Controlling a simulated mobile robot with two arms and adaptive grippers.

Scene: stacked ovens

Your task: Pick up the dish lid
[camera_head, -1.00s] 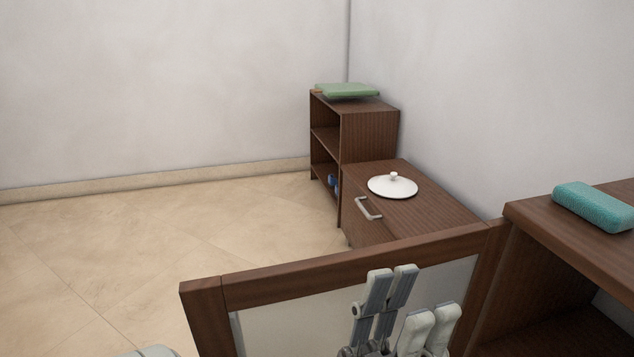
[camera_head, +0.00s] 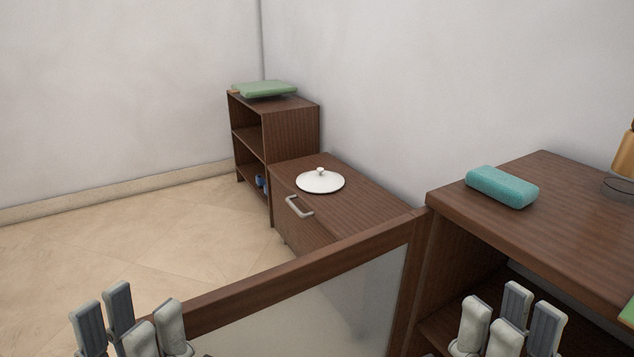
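The white round dish lid (camera_head: 320,183) with a small knob lies on top of the low brown cabinet (camera_head: 365,192) by the wall. My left gripper (camera_head: 131,316) is at the bottom left, in front of the open door's frame, far from the lid. My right gripper (camera_head: 511,322) is at the bottom right, by the nearer cabinet's opening. Both grippers have their fingers apart and nothing shows between them. The lower parts of both grippers are cut off by the frame edge.
An open glass door (camera_head: 300,268) with a brown frame stands between me and the low cabinet. A teal block (camera_head: 502,187) lies on the nearer cabinet (camera_head: 560,215). A shelf unit (camera_head: 290,130) with a green item (camera_head: 266,89) stands behind. Floor at left is clear.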

